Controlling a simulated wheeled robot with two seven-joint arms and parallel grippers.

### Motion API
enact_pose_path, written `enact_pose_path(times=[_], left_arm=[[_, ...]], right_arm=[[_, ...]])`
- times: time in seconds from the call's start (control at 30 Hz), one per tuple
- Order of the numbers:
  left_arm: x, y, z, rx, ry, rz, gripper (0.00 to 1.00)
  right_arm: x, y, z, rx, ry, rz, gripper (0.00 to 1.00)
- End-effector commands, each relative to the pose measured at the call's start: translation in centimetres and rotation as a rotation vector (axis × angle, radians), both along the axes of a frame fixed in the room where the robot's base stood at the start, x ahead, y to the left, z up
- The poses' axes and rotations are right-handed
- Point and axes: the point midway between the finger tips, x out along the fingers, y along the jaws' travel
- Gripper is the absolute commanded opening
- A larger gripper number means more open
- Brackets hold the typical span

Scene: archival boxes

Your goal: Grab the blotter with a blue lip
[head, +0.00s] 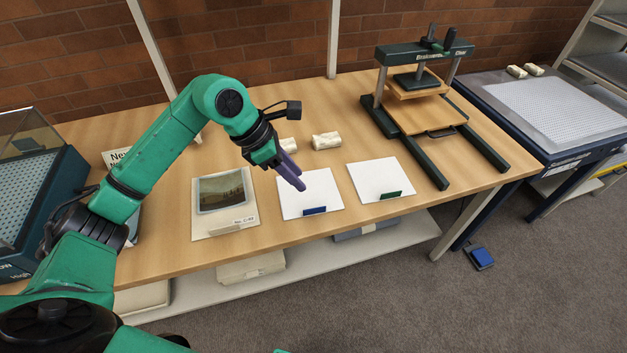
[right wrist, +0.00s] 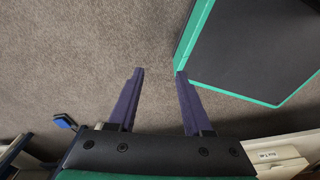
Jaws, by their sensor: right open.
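The blotter with a blue lip is a white sheet (head: 290,200) lying flat on the wooden table, with its blue lip (head: 315,210) at the front edge. My left gripper (head: 301,181) hangs above this blotter, fingers pointing down and towards the front. Its purple fingers overlap in the head view, so their gap is unclear, and I see nothing held. A similar white blotter with a green lip (head: 391,195) lies just to the right. My right gripper (right wrist: 160,72) is open and empty in the right wrist view, above grey carpet.
A framed picture on a mount (head: 224,222) lies left of the blotters. Wrapped pale blocks (head: 327,141) sit behind them. A green press (head: 420,100) stands at the right. A dark case (head: 30,190) stands at the far left. A shelf (head: 400,238) runs below the table.

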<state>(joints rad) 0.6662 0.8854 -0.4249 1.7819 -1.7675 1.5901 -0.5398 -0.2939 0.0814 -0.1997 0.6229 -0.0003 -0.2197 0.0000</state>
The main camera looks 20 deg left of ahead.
Motion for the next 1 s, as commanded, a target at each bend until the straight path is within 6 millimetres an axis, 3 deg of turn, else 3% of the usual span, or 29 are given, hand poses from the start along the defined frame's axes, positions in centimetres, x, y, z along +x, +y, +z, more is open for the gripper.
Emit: enact_pose_path(times=[0.03,0.1,0.4,0.8,1.0], left_arm=[[0.0,1.4,-0.2,0.059,0.015,0.005,0.4],[-0.1,2.1,-0.8,0.096,0.03,0.008,0.4],[1.0,-0.5,-7.1,0.091,0.036,0.005,0.4],[2.4,-2.9,-13.0,0.088,0.032,0.006,0.4],[2.5,-3.0,-13.8,0.092,0.029,0.005,0.4]], right_arm=[[0.0,0.0,0.0,0.0,0.0,0.0,0.5],[0.0,0.0,0.2,0.0,0.0,-0.001,0.5],[-1.0,-0.1,2.3,-0.001,0.016,-0.002,0.5],[-0.7,0.0,4.6,0.0,0.011,-0.001,0.5],[-0.6,0.0,4.5,0.0,0.01,0.0,0.5]])
